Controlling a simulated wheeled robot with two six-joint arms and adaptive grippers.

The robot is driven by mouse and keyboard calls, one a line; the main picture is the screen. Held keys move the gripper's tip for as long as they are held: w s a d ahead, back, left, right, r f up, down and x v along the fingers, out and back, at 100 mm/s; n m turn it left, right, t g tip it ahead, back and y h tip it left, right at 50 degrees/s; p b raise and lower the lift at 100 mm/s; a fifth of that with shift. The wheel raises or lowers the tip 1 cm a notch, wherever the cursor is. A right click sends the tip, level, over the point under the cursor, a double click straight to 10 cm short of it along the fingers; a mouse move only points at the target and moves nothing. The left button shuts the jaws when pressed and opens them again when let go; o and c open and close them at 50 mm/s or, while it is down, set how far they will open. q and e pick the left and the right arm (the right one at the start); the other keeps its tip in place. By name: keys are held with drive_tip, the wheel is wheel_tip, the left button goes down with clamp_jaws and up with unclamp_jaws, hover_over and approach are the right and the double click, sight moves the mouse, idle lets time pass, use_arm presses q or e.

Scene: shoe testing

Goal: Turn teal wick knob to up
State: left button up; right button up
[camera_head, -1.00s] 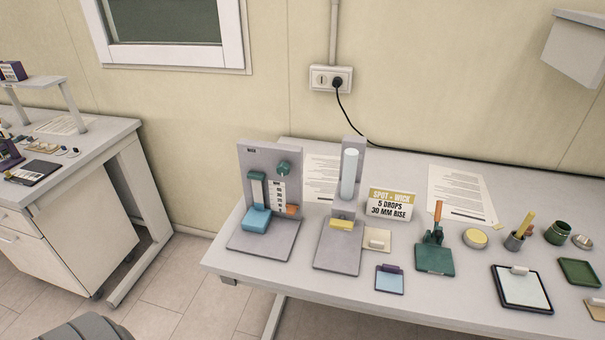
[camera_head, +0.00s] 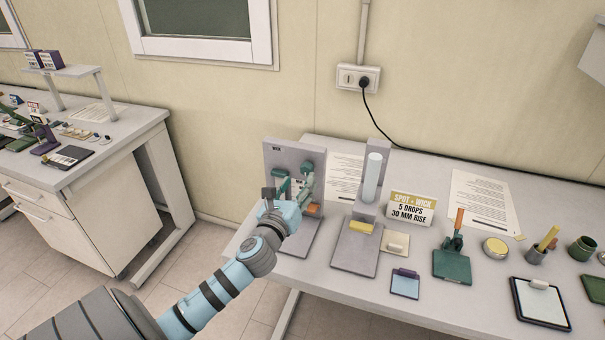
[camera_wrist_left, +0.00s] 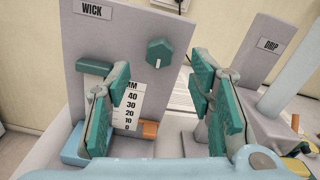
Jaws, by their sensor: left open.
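The teal wick knob (camera_wrist_left: 159,53) sits on the upper right of the grey WICK panel (camera_wrist_left: 111,28) in the left wrist view. It is faceted, with a white mark low on its face. My left gripper (camera_wrist_left: 160,98) is open in front of the panel, with teal pads either side of a gap. The knob shows beyond that gap, apart from both fingers. In the head view, the left gripper (camera_head: 291,188) covers much of the WICK stand (camera_head: 275,156), and the knob is hard to make out there. My right gripper is not in view.
A millimetre scale (camera_wrist_left: 129,105), an orange block (camera_wrist_left: 149,130) and a blue block (camera_wrist_left: 74,145) are low on the WICK stand. The DRIP stand (camera_wrist_left: 262,52) is close on the right. A sign (camera_head: 411,207) and several small items occupy the table's right.

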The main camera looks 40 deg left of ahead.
sight(305, 172)
use_arm(q)
drive_tip(key=x, duration=0.4)
drive_tip(key=shift+w+a, duration=0.1)
drive_tip(key=shift+w, duration=0.15)
drive_tip(key=shift+s, duration=0.1)
drive_tip(key=c, duration=1.2)
clamp_jaws()
